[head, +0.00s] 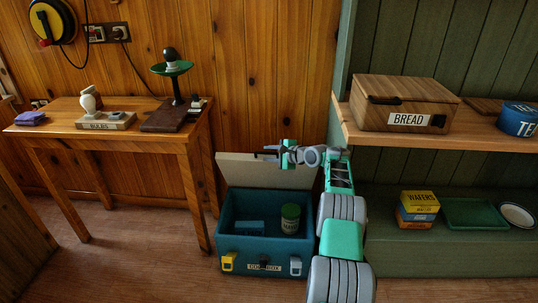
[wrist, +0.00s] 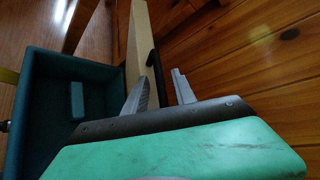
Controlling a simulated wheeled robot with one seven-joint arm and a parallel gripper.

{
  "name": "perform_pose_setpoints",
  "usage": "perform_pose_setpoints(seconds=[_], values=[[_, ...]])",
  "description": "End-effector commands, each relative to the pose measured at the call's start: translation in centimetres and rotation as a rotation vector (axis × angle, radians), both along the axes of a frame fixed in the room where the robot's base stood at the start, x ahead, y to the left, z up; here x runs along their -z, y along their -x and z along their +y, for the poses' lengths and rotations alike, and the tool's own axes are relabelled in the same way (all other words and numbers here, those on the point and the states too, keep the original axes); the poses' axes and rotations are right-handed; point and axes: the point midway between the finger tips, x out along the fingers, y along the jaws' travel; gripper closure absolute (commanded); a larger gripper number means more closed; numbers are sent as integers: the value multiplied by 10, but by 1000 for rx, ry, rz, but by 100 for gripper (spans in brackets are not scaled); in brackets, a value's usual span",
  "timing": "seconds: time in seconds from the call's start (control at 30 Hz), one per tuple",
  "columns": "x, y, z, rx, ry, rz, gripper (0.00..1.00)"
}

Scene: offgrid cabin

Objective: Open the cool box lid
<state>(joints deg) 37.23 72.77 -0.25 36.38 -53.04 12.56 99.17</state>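A green-topped can (head: 290,218) and a blue block (head: 248,227) are inside. My gripper (head: 270,153) is at the upper right part of the lid. In the wrist view the fingers (wrist: 164,92) are apart, with a black bar (wrist: 157,68) by the lid (wrist: 138,42) reaching toward the gap between them. Whether they touch it is unclear.
A wooden table (head: 60,121) with small objects stands to the left. On the right, a shelf (head: 375,138) holds a bread box (head: 400,105); wafers packets (head: 418,208) and a green tray (head: 470,213) sit lower. The wooden wall is close behind the lid.

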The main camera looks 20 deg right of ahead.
Motion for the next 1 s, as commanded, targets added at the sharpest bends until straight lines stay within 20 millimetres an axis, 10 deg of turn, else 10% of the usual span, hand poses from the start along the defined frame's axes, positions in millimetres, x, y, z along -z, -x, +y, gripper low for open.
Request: perform_pose_setpoints(seconds=[0.63,1.0], values=[[-31,63,-24,1,0,1,68],[-32,67,-24,-4,7,2,75]])
